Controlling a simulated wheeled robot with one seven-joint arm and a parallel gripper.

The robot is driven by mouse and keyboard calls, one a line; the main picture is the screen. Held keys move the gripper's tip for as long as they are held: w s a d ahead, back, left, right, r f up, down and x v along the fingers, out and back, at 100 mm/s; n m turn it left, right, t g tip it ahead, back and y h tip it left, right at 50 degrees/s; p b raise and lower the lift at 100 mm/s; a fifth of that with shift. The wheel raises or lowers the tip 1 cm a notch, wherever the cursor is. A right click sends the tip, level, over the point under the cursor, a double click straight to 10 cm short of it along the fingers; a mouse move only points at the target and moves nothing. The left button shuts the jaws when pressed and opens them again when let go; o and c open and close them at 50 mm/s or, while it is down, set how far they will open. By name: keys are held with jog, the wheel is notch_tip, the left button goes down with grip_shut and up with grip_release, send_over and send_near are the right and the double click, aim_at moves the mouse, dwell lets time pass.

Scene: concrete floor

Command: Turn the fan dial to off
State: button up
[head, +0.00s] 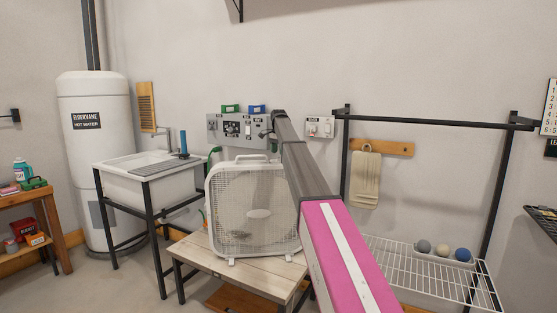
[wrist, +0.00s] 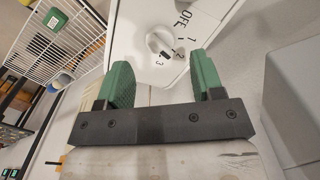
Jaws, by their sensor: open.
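A white box fan (head: 252,210) stands upright on a pale wooden table in the head view. In the wrist view, a round white dial (wrist: 157,41) sits on a white panel marked OFF, 1, 2 and 3. Its dark mark is on the lower right side, near the 2 and 3; I cannot tell which it meets. My gripper (wrist: 160,60) is open, with its green fingers on either side just below the dial in the picture. Nothing shows between the fingers, and they appear apart from the dial. My gripper is not clear in the head view, where I cannot make out this dial.
The pale table (head: 205,262) bears the fan. A white sink (head: 150,180) stands to its left. A wire rack (head: 420,265) with several balls is to the right. A grey wall panel (head: 214,124) and a small white wall box (head: 320,120) are behind.

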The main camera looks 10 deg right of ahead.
aim_at(279, 160)
notch_tip(279, 160, down, 4)
jog(key=shift+f, duration=0.15)
jog(key=shift+c, duration=0.2)
jog(key=c, duration=0.9)
